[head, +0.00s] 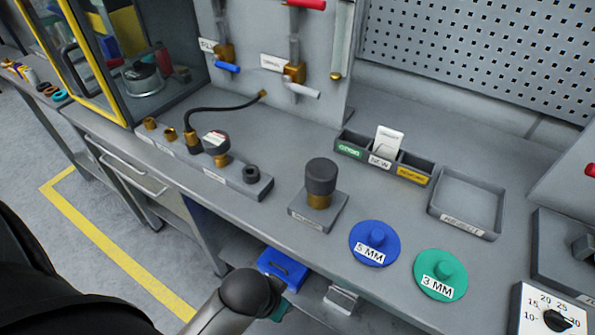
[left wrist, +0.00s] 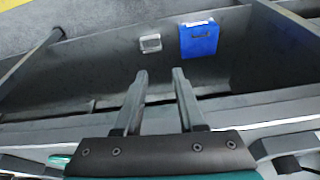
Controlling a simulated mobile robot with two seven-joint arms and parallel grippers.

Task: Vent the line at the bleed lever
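On the upright panel at the back, the head view shows a valve with a blue lever (head: 227,67) at the left. To its right is a brass valve with a light grey lever (head: 303,90) and a label. A red handle (head: 306,4) shows above, cut by the top edge. The labels are too small to read, so I cannot tell which is the bleed lever. In the left wrist view my left gripper (left wrist: 160,76) is open and empty, with its fingers apart. It is low, near the bench's front edge, well away from the levers. My right gripper is not in view.
A black-capped brass fitting (head: 320,182), a fittings rack (head: 240,182) with a gauge and black hose, and blue (head: 374,243) and green (head: 440,274) discs stand on the bench. A yellow-framed cabinet (head: 112,75) stands left. A blue box (head: 284,268) lies on the shelf below.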

